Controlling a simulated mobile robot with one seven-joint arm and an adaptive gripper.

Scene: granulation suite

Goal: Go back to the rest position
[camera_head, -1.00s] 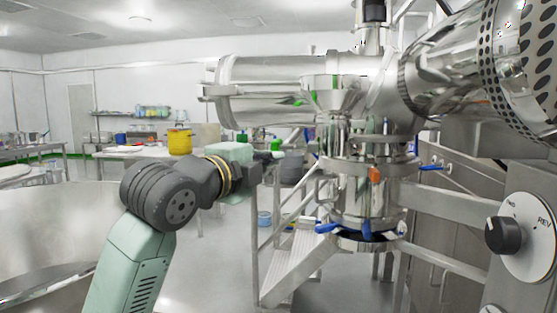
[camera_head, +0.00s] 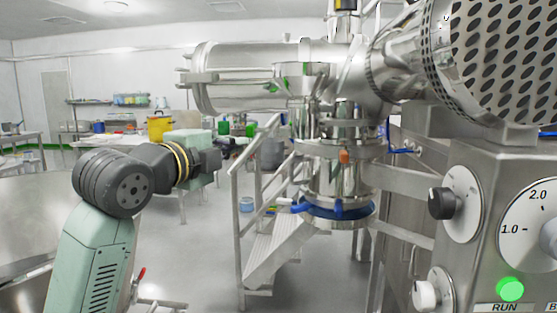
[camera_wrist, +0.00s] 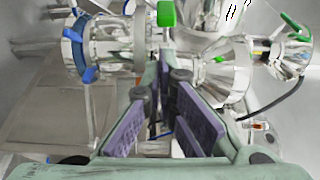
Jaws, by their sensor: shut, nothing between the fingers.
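The task names no object, only my arm's rest position. In the head view my arm rises from the lower left and bends to the right, and my gripper (camera_head: 230,144) sits at its end, pointing right, in front of the back tables. In the wrist view my gripper (camera_wrist: 167,78) has its purple-padded fingers converging at the tips, shut and empty. Beyond them in that view is shiny steel pipework with green and blue handles.
A large steel machine (camera_head: 340,155) with pipes stands right of my gripper. A railed step stand (camera_head: 268,262) is below it. A control panel (camera_head: 462,215) with knobs and a lit green button is close at right. A large steel vessel (camera_head: 28,215) is at left. Grey floor shows between.

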